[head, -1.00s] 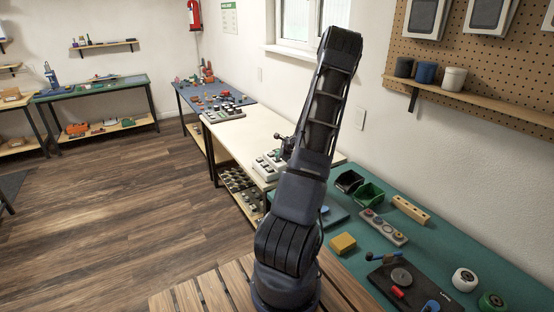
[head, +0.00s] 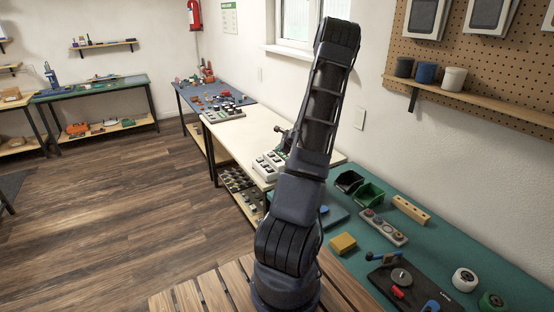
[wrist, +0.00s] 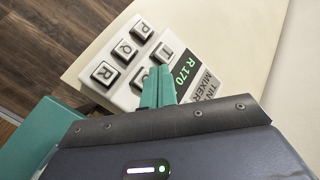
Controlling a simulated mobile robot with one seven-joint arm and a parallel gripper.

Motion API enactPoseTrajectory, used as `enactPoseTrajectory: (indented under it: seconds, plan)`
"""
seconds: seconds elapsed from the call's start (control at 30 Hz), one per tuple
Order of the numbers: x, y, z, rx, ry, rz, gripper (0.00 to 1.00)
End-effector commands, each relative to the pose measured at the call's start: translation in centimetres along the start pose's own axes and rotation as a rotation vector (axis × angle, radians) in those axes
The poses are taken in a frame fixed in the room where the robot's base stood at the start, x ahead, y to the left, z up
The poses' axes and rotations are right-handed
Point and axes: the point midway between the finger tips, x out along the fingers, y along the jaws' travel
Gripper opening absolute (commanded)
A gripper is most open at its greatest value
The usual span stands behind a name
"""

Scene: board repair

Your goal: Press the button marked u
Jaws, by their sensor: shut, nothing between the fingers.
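A pale button box (wrist: 118,93) sits on the cream bench under my gripper in the wrist view. I cannot make out a button marked u; part of the box is hidden behind the fingers. My gripper (wrist: 158,72) has teal fingers, shut and empty, over the box; contact cannot be told. The box also shows in the head view (head: 268,165), partly behind my arm.
The box carries a green R 170 display and a TIN MIXER label. The cream bench top (head: 262,128) is mostly clear. A green mat (head: 455,262) with bins, a yellow block (head: 343,243) and tools lies nearer. A wall stands to the right.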

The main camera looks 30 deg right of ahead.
Motion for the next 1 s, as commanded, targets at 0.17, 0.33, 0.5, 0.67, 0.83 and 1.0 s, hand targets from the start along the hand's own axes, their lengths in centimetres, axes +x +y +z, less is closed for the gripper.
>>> enactPoseTrajectory:
  seconds: [0.17, 0.33, 0.5, 0.67, 0.83, 1.0]
  plan:
    - [-1.1, -0.8, 0.8, -0.003, 0.000, -0.001, 0.00]
    - [-1.8, -1.4, 1.4, -0.003, 0.000, 0.000, 0.00]
    - [-2.1, -1.5, 1.6, -0.002, 0.000, 0.001, 0.00]
    - [-2.1, -1.5, 1.6, -0.001, 0.000, 0.001, 0.00]
    - [-2.1, -1.5, 1.6, -0.001, 0.000, 0.001, 0.00]
    - [-2.1, -1.5, 1.6, -0.001, 0.000, 0.001, 0.00]
